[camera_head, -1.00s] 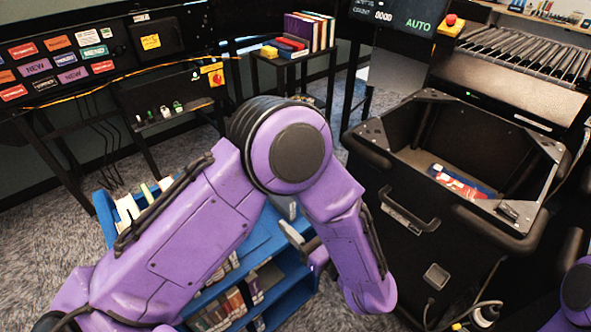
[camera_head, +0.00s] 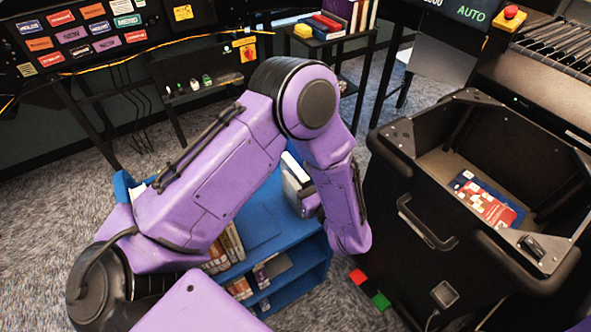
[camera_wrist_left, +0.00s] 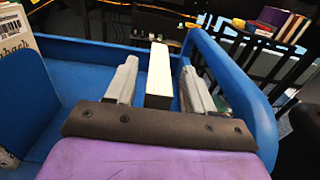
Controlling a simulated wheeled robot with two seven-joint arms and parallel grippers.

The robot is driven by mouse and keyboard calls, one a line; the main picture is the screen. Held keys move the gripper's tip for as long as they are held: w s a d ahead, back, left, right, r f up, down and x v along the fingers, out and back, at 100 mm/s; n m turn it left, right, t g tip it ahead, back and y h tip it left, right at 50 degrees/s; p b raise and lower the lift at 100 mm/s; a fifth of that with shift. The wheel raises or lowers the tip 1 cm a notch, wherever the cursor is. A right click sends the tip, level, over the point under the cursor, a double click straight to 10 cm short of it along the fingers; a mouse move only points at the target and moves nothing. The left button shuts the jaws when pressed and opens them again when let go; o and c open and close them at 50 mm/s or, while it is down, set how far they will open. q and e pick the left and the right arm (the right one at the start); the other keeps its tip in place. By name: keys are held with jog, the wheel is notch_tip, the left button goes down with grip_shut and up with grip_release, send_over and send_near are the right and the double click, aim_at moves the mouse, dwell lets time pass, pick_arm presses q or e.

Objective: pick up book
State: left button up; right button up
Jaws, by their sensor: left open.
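A book (camera_head: 294,172) with a pale edge stands upright at the right end of the blue cart's top. In the left wrist view the book (camera_wrist_left: 159,76) shows its white edge between the two grey fingers of my left gripper (camera_wrist_left: 160,86). The fingers are open, one on each side, with a visible gap on both sides. In the head view my left gripper (camera_head: 303,195) is at the book, partly hidden by my purple forearm. My right gripper is out of view.
The blue cart (camera_head: 308,258) holds several books on lower shelves; its raised end wall (camera_wrist_left: 232,85) is right of the fingers. A black bin (camera_head: 408,215) with books (camera_head: 485,203) inside stands to the right. A small table at the back carries more books (camera_head: 325,25).

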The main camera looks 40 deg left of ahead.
pick_arm(q)
jog(key=shift+s+a, duration=0.15)
grip_shut()
jog(key=shift+r, duration=0.1)
